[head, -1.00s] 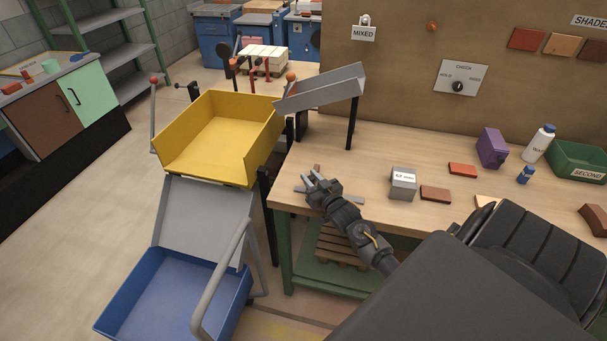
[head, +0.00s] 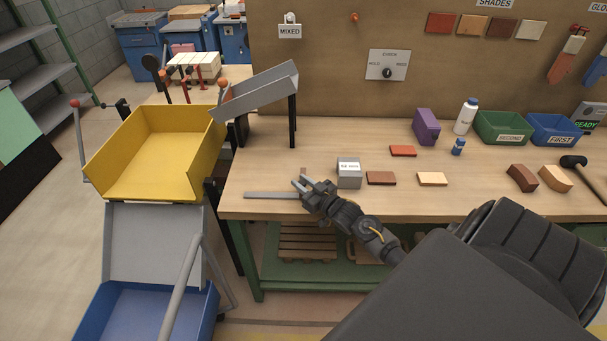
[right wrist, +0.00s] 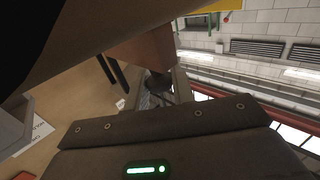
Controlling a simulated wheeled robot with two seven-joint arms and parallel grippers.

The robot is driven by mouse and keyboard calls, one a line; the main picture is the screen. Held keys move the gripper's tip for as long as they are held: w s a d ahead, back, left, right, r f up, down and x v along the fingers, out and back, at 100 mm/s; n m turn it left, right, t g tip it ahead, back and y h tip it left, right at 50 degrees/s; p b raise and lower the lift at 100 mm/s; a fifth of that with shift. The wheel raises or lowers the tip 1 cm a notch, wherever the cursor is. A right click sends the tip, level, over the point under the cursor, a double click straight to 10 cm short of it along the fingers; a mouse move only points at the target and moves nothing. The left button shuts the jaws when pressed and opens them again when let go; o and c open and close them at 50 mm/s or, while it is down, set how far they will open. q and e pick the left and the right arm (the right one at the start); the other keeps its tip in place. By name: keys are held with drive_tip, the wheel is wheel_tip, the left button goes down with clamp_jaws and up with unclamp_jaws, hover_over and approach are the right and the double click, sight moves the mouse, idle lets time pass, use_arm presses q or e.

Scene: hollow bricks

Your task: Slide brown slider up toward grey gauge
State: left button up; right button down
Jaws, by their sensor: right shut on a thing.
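The grey gauge (head: 349,178) is a block with a white label on the workbench, right of my right gripper. My right gripper (head: 304,184) is low over the bench near its front edge, at the right end of a flat grey strip (head: 268,195). It is shut on the brown slider (head: 303,171), of which only a small part shows beyond the fingers. A brown face, likely the slider, shows in the right wrist view (right wrist: 146,52). A small gap separates the gripper from the gauge. My left gripper is out of view.
Loose bricks, one brown (head: 381,178) and one red (head: 402,151), lie right of the gauge. A purple block (head: 426,127) and a white bottle (head: 466,116) stand behind. A sloped grey chute (head: 262,92) and a yellow bin (head: 150,160) are at left.

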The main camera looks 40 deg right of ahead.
drive_tip(key=c, duration=1.3)
unclamp_jaws()
drive_tip(key=shift+o, duration=0.2)
drive_tip(key=s+b, duration=0.2)
drive_tip(key=s, duration=0.9)
drive_tip(key=shift+d, duration=0.4)
